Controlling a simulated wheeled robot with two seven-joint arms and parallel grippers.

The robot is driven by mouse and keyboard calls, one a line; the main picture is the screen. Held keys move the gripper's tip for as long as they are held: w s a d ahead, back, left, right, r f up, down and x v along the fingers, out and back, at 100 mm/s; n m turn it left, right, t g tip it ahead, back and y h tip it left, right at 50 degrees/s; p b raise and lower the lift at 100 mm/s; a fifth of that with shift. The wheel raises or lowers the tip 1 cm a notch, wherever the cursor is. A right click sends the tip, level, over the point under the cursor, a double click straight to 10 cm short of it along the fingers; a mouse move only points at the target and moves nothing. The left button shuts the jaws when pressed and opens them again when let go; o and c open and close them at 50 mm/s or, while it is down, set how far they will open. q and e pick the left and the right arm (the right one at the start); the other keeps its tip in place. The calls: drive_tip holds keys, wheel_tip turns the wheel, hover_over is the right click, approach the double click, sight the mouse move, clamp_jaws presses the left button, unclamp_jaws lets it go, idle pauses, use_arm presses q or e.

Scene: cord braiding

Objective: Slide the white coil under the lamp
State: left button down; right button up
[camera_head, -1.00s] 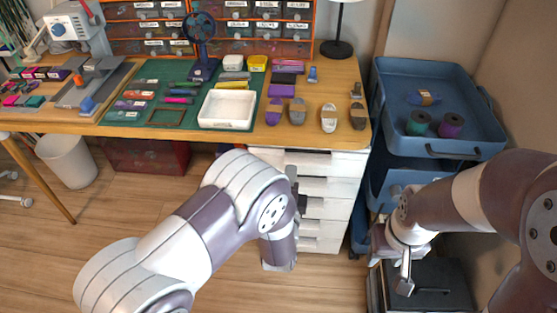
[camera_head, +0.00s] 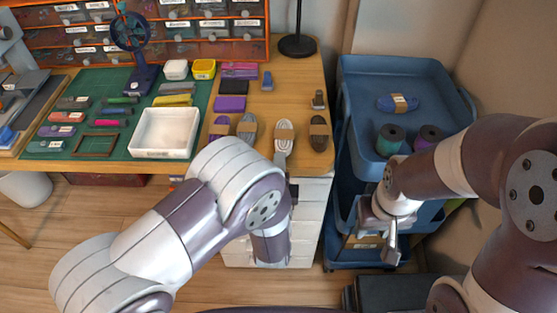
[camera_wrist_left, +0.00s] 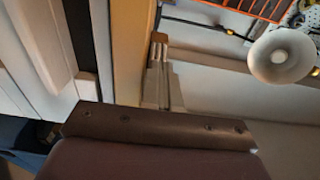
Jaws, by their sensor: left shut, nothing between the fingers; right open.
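The white coil (camera_head: 284,129), with a brown band, lies near the front edge of the wooden desk, between a grey coil and a dark one. The lamp's round black base (camera_head: 297,45) stands at the desk's back right; the lamp's pale shade (camera_wrist_left: 282,55) shows in the left wrist view. My left gripper (camera_head: 282,157) is shut and empty, its tip at the near end of the white coil; I cannot tell whether they touch. The elbow hides part of that hand. My right gripper (camera_head: 391,247) is open and empty, low beside the blue cart, away from the coil.
A grey coil (camera_head: 247,128) and a dark coil (camera_head: 319,133) flank the white one closely. A small brown-topped object (camera_head: 318,99) stands to the right, short of the lamp. Desk between the white coil and the lamp is mostly clear. A blue cart (camera_head: 352,80) stands right of the desk.

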sight(280, 150)
use_arm(q)
drive_tip(key=shift+w, duration=0.1)
idle(0.3)
drive_tip(key=shift+w+d, duration=0.1)
drive_tip(key=shift+w, duration=1.85)
drive_tip(key=shift+s, duration=0.1)
